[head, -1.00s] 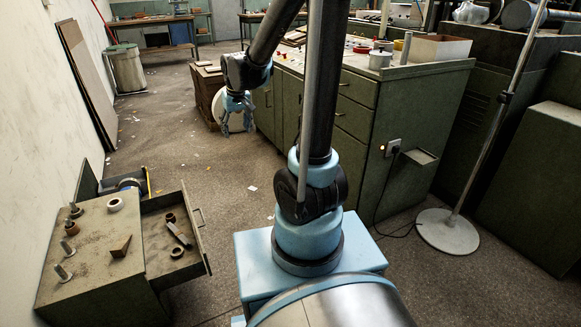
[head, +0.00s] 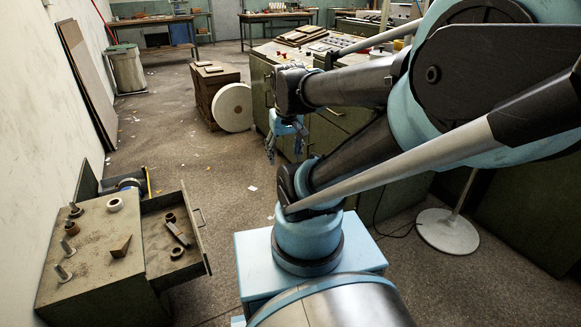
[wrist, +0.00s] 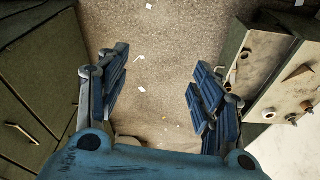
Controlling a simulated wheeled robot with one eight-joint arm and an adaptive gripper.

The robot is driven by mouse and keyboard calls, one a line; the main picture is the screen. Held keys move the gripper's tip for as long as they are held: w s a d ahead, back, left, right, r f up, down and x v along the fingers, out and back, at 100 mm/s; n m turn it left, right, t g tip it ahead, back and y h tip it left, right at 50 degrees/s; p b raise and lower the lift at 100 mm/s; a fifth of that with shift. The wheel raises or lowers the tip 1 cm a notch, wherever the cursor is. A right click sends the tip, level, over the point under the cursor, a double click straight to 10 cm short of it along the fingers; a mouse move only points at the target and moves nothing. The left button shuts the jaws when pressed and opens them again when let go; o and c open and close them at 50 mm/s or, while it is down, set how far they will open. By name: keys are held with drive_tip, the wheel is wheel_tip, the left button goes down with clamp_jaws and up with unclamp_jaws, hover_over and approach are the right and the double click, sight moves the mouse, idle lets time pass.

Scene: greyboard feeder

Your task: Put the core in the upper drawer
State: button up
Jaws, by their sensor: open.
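A low green cabinet (head: 98,268) stands at the left, its upper drawer (head: 207,262) pulled open. On its top are a pale ring (head: 115,205), a brown ring-like piece (head: 71,228), metal flanged pegs (head: 62,273) and a wedge (head: 121,246). I cannot tell for sure which piece is the core. In the drawer lie a brown ring (head: 171,217), a bar-like tool (head: 178,234) and a darker ring (head: 176,252). My gripper (head: 284,150) hangs open and empty, well away from the cabinet. In the wrist view its fingers (wrist: 163,100) are spread over bare floor; the cabinet (wrist: 262,62) shows at right.
A long green counter (head: 262,95) stands behind my gripper; its drawer fronts (wrist: 22,120) fill the wrist view's left. A white disc (head: 233,108) leans by a brown box (head: 208,85). A stand base (head: 447,232) is at right. Floor between gripper and cabinet is clear.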

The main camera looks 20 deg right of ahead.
drive_tip(key=shift+m, duration=0.3)
drive_tip(key=s, duration=0.1)
drive_tip(key=s+f, duration=0.1)
drive_tip(key=s, duration=0.1)
drive_tip(key=s+d+f, duration=0.1)
drive_tip(key=shift+s+f, duration=0.25)
drive_tip(key=shift+s, duration=0.1)
drive_tip(key=shift+w+d+f, duration=0.1)
drive_tip(key=shift+w+f, duration=0.1)
drive_tip(key=shift+w, duration=0.25)
drive_tip(key=shift+o, duration=0.6)
